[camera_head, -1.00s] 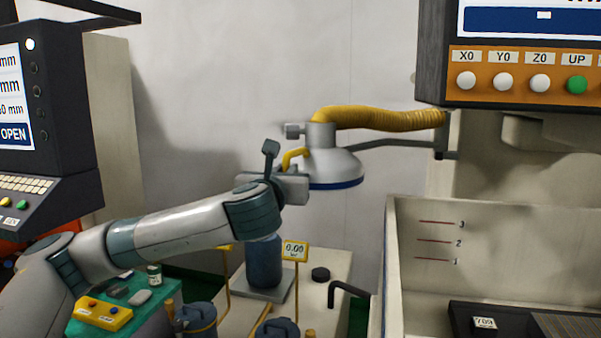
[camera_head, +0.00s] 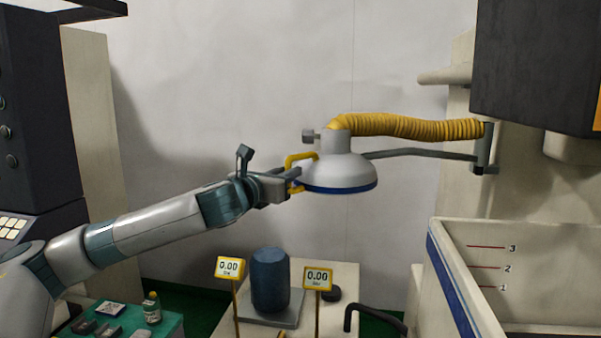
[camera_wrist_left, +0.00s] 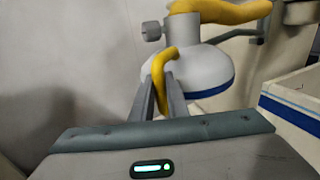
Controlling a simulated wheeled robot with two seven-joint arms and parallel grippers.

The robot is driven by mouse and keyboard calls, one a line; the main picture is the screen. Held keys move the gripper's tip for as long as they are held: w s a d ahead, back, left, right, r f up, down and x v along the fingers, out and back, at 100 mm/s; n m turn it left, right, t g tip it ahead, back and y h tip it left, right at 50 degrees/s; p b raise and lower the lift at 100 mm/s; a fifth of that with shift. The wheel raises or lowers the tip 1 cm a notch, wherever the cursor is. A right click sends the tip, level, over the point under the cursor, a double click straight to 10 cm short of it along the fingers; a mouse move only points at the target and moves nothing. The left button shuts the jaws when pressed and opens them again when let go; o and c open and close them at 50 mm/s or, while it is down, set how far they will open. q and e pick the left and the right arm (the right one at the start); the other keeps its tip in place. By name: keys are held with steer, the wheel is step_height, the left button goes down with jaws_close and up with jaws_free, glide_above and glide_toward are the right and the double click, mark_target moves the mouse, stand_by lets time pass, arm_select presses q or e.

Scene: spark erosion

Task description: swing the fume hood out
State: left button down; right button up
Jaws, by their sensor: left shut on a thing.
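The fume hood (camera_head: 338,172) is a pale grey dome with a blue rim, hung on a grey swing arm (camera_head: 420,153) with a yellow corrugated hose (camera_head: 410,127). A yellow handle (camera_head: 301,158) sticks out on its left side. My left gripper (camera_head: 294,180) reaches in from the left and is shut on that handle. In the left wrist view the two fingers (camera_wrist_left: 160,97) stand on either side of the yellow handle (camera_wrist_left: 162,68), with the hood (camera_wrist_left: 205,70) just behind. My right gripper is not in view.
Below the hood stand a dark blue cylinder (camera_head: 270,280) and two yellow-framed displays, one on the left (camera_head: 230,267) and one on the right (camera_head: 317,279). The machine tank (camera_head: 455,270) is at the right. A green-topped table (camera_head: 170,322) is at lower left. The wall behind is bare.

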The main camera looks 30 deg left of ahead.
arm_select(q)
steer(key=shift+w+a+f, duration=0.15)
steer(key=shift+w+a, duration=0.2)
steer(key=shift+a, duration=0.05)
steer(key=shift+d, duration=0.1)
steer(key=c, duration=1.7)
jaws_free()
steer(key=shift+c, duration=0.2)
